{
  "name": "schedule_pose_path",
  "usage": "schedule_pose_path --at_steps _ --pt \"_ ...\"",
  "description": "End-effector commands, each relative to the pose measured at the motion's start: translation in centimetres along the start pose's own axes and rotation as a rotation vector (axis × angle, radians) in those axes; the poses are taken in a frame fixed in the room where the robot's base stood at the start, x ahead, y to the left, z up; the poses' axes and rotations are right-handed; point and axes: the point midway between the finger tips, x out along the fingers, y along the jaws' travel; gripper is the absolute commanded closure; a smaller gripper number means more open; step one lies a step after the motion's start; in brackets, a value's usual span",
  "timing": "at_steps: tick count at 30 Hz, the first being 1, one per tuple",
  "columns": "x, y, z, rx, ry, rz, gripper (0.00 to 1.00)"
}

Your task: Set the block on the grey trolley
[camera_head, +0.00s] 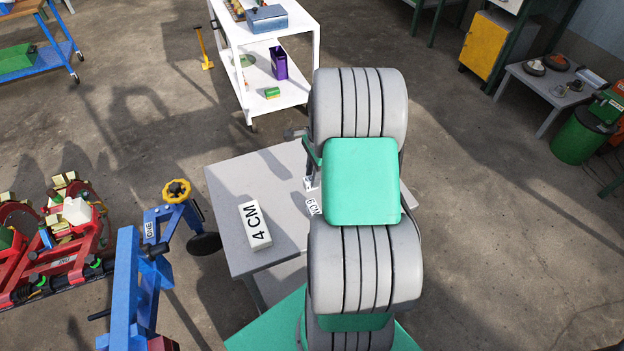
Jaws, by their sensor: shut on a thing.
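The grey trolley (228,188) stands in the middle, with a flat grey top. A white block marked "4 CM" (255,225) lies on its left part, apart from my gripper. My arm covers the trolley's right part. My gripper (311,177) shows only in part at the arm's left edge, over the trolley top, shut on a white block (308,184) that is mostly hidden. A white face marked "6 CM" (313,207) shows just below; I cannot tell whether it belongs to the same block, or whether the held block touches the top.
A white cart (231,55) with a blue-grey box (267,19) and a purple container (279,63) stands behind. A blue stand with a yellow handwheel (176,191) and red machinery (62,265) are at left. Open floor lies to the right.

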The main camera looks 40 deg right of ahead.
Motion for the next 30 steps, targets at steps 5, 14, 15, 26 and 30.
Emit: schedule_pose_path --at_steps 5,14,15,26,30 --pt "2.0 -1.9 -0.9 -0.001 0.001 -0.003 1.00" --pt "5.5 -2.4 -1.4 -0.002 0.002 -0.004 1.00" --pt "5.5 -2.4 -1.4 -0.002 0.002 -0.005 1.00" --pt "5.7 -2.3 -1.4 -0.002 0.002 -0.004 0.62" --pt "5.7 -2.3 -1.4 -0.002 0.002 -0.003 0.52"
